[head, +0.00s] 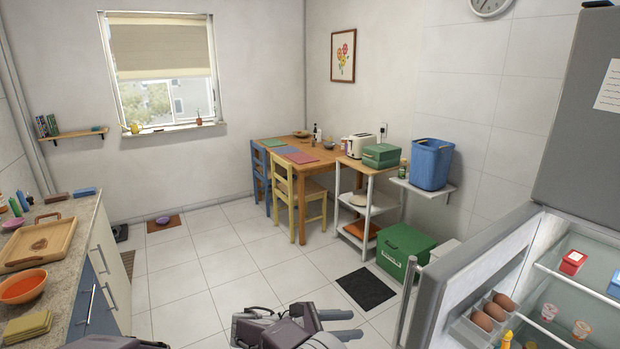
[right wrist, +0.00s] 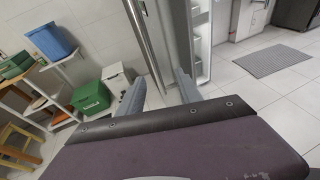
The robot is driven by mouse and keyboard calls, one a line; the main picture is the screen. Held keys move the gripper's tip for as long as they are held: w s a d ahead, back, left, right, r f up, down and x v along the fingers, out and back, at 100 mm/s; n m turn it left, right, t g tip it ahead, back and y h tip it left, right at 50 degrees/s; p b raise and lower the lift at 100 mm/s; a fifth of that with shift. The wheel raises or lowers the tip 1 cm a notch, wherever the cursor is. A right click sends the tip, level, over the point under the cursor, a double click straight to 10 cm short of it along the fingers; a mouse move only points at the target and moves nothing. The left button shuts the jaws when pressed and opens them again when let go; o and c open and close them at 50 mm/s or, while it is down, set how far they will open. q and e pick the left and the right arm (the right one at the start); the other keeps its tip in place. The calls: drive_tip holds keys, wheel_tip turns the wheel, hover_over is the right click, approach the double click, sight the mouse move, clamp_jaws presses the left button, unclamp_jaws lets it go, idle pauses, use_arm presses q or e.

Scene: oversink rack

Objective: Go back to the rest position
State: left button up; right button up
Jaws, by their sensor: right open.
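My right gripper (head: 348,325) is low in the middle of the head view, over the tiled floor. Its two grey fingers point right and stand apart with nothing between them. In the right wrist view the open fingers (right wrist: 160,93) also show empty, with the fridge door beyond them. A dark piece of my left arm (head: 120,344) shows at the bottom left edge of the head view. The left gripper itself is out of the picture.
The fridge door (head: 430,304) stands open at the right, with eggs (head: 489,318) in its shelf. A counter (head: 62,275) with a tray (head: 38,243) and an orange bowl (head: 22,287) is at the left. A green box (head: 405,250) and dark mat (head: 366,289) lie ahead. Floor between is clear.

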drive_tip(key=s+d+m+g+y+p, duration=0.1)
drive_tip(key=s+d+m+y+p, duration=0.1)
drive_tip(key=s+d+m+y, duration=0.2)
drive_tip(key=s+d+f+m+g+y+p, duration=0.1)
drive_tip(key=s+d+m+y, duration=0.3)
drive_tip(key=s+m+y, duration=0.6)
drive_tip(key=s+m+g+p, duration=0.1)
drive_tip(key=s+m, duration=0.6)
drive_tip(key=shift+s+d+f+y, duration=0.15)
drive_tip(key=shift+s+f+y, duration=0.05)
drive_tip(key=shift+s+y, duration=0.1)
